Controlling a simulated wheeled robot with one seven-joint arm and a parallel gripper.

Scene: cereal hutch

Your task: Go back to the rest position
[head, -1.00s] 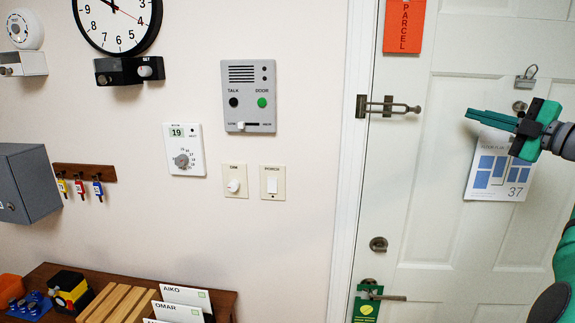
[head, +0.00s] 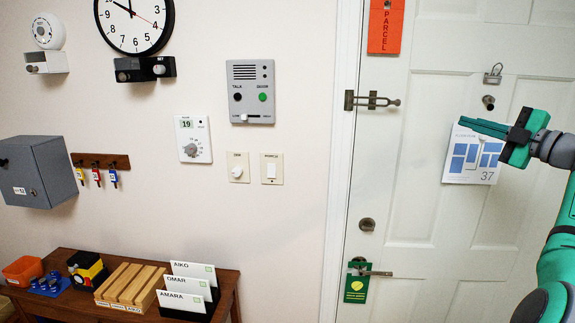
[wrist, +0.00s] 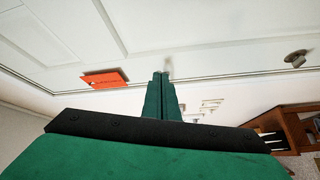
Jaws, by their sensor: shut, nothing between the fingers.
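In the wrist view the shut fingers (wrist: 161,92) point away from the camera, with the door running across the upper part. My green arm comes in from the right edge.
A slide latch (head: 372,101), an orange PARCEL tag (head: 385,28) and a lever handle with a green hanger (head: 357,285) are at the door's left side. The wall holds an intercom (head: 250,92) and a grey box (head: 38,171). A wooden bench (head: 225,285) carries name cards.

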